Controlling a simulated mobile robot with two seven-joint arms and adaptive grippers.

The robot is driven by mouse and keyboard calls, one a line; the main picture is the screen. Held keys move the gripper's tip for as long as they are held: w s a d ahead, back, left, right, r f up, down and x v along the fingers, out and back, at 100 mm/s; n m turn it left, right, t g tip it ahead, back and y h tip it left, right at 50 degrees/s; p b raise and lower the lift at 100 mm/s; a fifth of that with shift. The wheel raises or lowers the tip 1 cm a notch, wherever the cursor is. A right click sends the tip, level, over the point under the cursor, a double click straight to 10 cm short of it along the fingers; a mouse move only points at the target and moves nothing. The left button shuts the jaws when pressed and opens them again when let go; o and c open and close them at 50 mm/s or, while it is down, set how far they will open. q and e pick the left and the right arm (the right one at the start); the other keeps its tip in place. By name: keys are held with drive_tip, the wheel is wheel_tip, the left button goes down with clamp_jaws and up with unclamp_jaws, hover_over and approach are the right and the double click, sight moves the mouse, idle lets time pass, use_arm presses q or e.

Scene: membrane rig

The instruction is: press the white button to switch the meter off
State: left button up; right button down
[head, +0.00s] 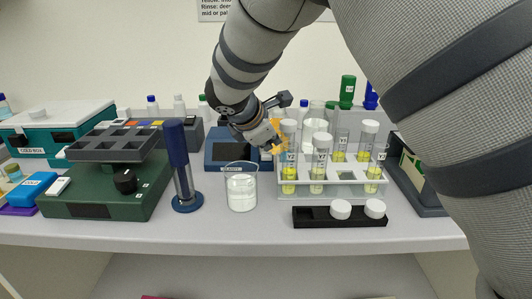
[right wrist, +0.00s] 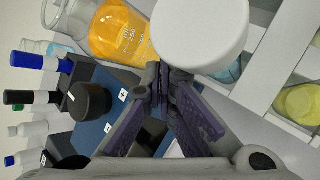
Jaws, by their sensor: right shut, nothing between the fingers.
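A blue device with a dark screen (head: 229,153), which looks like the meter, stands at the back centre of the bench. In the right wrist view its blue body (right wrist: 100,80) shows a black knob (right wrist: 90,102) and small white labels. I cannot make out a white button on it for certain; my right arm and gripper cover part of it. My right gripper (head: 279,136) is shut and empty, above and beside the device's right side, near the tube rack. Its closed fingertips show in the right wrist view (right wrist: 164,80). My left gripper is not in view.
White-capped tubes stand in a rack (head: 331,188) right of the gripper; a large white cap (right wrist: 202,32) is close to the fingertips. A flask of orange liquid (right wrist: 122,35) is nearby. A beaker (head: 241,188), blue stand (head: 187,203) and black tray (head: 315,218) stand in front.

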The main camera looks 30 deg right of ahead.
sight(269, 155)
wheel_tip(269, 155, up, 6)
drive_tip(key=shift+r, duration=0.25)
idle(0.5)
